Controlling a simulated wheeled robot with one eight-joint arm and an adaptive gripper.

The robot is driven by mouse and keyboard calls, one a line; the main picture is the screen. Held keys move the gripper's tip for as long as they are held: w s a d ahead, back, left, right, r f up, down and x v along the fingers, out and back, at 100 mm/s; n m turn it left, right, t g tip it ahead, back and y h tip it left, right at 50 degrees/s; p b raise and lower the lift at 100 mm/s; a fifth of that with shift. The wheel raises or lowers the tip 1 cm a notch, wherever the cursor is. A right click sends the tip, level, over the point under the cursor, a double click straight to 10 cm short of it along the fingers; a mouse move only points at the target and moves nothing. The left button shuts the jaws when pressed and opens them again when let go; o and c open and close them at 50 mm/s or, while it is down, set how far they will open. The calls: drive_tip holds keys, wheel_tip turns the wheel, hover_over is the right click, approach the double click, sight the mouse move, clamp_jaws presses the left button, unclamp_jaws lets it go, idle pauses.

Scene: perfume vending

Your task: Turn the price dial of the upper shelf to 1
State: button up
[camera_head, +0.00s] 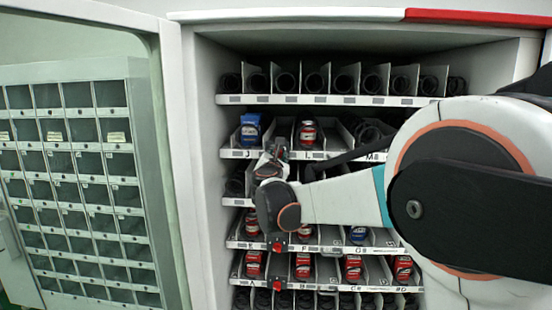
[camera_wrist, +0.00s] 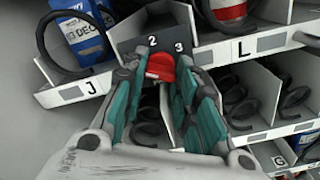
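The red price dial (camera_wrist: 160,67) of the upper shelf shows in the wrist view, on the shelf's front strip between labels J and L. The printed numbers 2 and 3 show just above it; the number 1 is not visible. My gripper (camera_wrist: 159,62) has its two teal-padded fingers on either side of the dial, with the fingertips close against it. In the head view my gripper (camera_head: 272,162) is at the front of the upper shelf (camera_head: 236,154), below the blue box, and hides the dial there.
A blue box (camera_head: 250,128) and a red-labelled container (camera_head: 307,132) stand on the upper shelf. Two red dials (camera_head: 278,247) show on lower shelves, below my wrist. My arm covers the right side.

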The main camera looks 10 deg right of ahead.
drive_tip(key=o, duration=0.3)
drive_tip(key=v, duration=1.2)
drive_tip(key=shift+s, duration=0.1)
